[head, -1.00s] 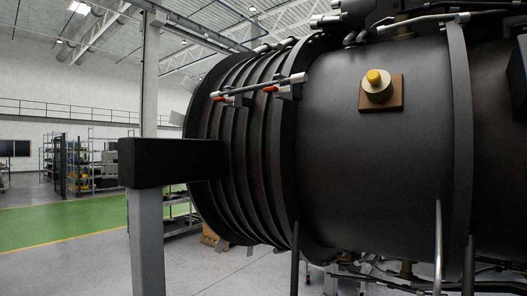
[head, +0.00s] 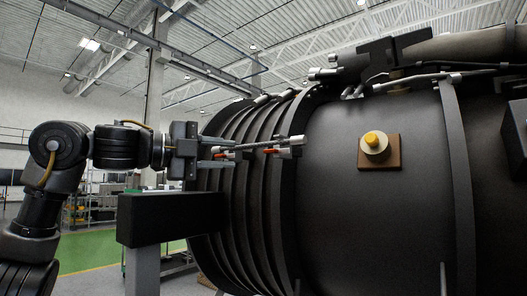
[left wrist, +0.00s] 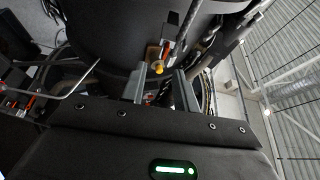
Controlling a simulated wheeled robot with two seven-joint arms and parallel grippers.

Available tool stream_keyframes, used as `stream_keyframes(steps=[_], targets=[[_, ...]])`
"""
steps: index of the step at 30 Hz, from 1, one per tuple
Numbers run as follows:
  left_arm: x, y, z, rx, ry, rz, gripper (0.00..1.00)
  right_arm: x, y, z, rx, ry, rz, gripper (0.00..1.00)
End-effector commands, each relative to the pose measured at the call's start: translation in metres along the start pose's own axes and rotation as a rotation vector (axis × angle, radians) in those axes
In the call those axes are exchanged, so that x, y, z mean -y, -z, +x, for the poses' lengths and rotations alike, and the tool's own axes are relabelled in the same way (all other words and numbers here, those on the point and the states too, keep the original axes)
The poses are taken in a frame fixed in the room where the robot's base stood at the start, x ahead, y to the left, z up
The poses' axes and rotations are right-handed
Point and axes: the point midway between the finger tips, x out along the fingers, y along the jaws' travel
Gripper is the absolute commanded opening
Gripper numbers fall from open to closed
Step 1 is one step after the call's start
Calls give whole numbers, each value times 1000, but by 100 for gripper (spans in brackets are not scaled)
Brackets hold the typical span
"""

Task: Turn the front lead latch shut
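A thin silver lead (head: 258,146) runs across the ribbed front part of the dark engine casing in the head view. It has an orange-red latch piece (head: 272,151) near its right end; a second small orange-red piece by its left end is mostly hidden by my fingers. I cannot tell which is the front latch or how far either is turned. My left gripper (head: 231,151) is open at the lead's left end, fingers above and below it. The left wrist view shows the fingers apart (left wrist: 159,74), with an orange-red piece (left wrist: 166,49) beyond them. My right gripper is out of view.
A yellow knob (head: 373,140) on a brown plate (head: 379,166) sits on the casing right of the lead. A black beam (head: 170,219) on a grey post stands under my left gripper. Pipes (head: 420,83) cross the casing's top. Open floor lies at the left.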

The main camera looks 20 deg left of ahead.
Motion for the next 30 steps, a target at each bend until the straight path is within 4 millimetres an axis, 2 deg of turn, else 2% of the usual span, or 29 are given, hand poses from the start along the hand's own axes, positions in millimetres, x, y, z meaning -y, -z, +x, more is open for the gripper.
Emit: stream_keyframes(steps=[1, 5, 11, 24, 30], targets=[[7, 5, -7, 6, 2, 21, 30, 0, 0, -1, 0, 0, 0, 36], [12, 10, -14, 11, 1, 41, 30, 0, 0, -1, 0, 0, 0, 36], [14, 10, -5, 8, 1, 40, 30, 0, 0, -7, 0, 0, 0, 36], [17, 10, 71, 8, 1, 36, 30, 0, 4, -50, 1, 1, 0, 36], [15, 9, 91, 9, 2, 37, 30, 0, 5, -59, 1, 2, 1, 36]])
